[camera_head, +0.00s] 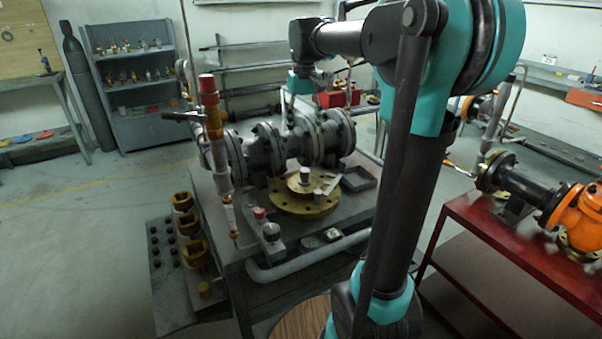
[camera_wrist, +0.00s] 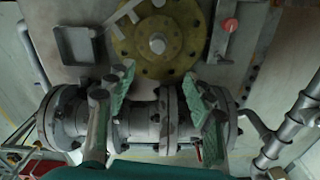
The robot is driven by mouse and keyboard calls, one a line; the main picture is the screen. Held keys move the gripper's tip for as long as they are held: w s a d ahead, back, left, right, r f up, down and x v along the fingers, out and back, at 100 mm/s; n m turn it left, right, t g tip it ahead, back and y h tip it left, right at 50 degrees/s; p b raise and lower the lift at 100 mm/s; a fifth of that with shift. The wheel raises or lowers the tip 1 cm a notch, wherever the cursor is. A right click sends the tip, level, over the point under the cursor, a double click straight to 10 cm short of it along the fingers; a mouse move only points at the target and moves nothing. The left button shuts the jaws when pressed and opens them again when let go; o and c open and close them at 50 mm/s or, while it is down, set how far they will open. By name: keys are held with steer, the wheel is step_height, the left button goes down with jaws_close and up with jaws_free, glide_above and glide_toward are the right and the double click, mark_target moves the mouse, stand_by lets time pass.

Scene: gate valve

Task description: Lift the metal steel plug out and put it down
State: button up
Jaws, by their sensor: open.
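The steel plug is a short pale metal cylinder (camera_head: 304,175) standing upright in the centre of a round brass-coloured flange (camera_head: 318,208) on the grey workbench. In the wrist view the plug (camera_wrist: 157,45) shows from above at the middle of the flange (camera_wrist: 180,68). My gripper (camera_wrist: 158,77) has its two green-padded fingers spread wide, with nothing between them. It hangs above the grey flanged pipe and valve body (camera_head: 285,145) behind the plug, apart from the plug. In the head view my gripper is small and partly hidden by my arm.
A square grey tray (camera_head: 360,179) lies right of the flange, with a notched flat metal piece (camera_head: 328,187) between them. A tall red-topped pipe (camera_head: 217,150) stands at the bench's left. A red-capped fitting (camera_wrist: 229,25) lies beside the flange. A red bench (camera_head: 490,235) stands at right.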

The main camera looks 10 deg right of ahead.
mark_target(305, 169)
step_height(305, 169, down, 17)
steer(key=shift+w+d+r, duration=0.1)
steer(key=shift+d, duration=0.05)
jaws_close()
stand_by(0.9)
